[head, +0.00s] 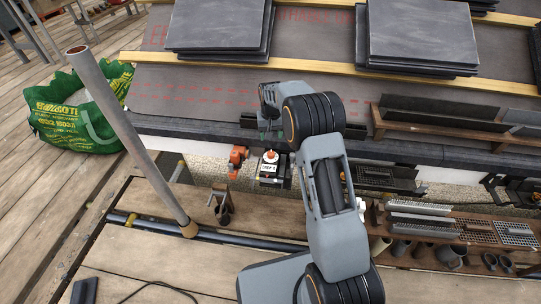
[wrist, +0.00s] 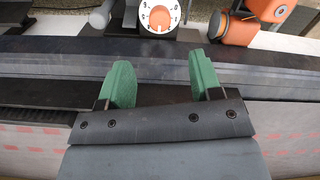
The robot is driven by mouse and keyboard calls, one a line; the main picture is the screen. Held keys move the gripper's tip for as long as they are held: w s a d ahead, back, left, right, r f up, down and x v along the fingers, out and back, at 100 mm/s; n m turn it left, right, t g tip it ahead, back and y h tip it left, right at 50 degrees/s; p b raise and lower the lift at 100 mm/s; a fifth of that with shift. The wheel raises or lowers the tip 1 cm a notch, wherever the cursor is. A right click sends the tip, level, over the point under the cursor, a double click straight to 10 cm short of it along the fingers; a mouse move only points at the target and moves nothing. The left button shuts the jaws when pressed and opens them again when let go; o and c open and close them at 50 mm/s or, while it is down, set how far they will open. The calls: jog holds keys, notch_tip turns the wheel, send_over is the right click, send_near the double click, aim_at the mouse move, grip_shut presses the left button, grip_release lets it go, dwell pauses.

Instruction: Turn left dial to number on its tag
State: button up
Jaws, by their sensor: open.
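A dial with an orange knob (head: 270,154) stands in front of the roof's lower edge in the head view. A white tag (head: 268,168) with dark print is on its front; its number is too small to read surely. In the wrist view the dial's white numbered face (wrist: 145,20) and orange knob (wrist: 160,18) show at the top, partly cut off. The setting cannot be read surely. My gripper (wrist: 160,75) is open and empty, its green fingers apart and short of the dial, not touching it. No second dial is clearly visible.
An orange fitting (head: 238,156) stands close left of the dial; it shows right of it in the wrist view (wrist: 270,9). The dark eave edge (wrist: 245,62) lies behind the fingers. Slate stacks (head: 222,25) lie on the roof. A grey pole (head: 130,135) leans at left.

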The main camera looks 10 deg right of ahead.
aim_at(271, 153)
notch_tip(271, 153, down, 10)
jog(key=b, duration=0.3)
jog(key=shift+b, duration=0.3)
jog(key=shift+c, duration=0.2)
jog(key=c, duration=0.9)
jog(key=shift+m+p, duration=0.3)
jog(key=m+p, duration=0.2)
jog(key=shift+r+m, duration=0.1)
jog(key=shift+m, duration=0.2)
jog(key=shift+m+p, duration=1.15)
jog(key=shift+m, duration=1.15)
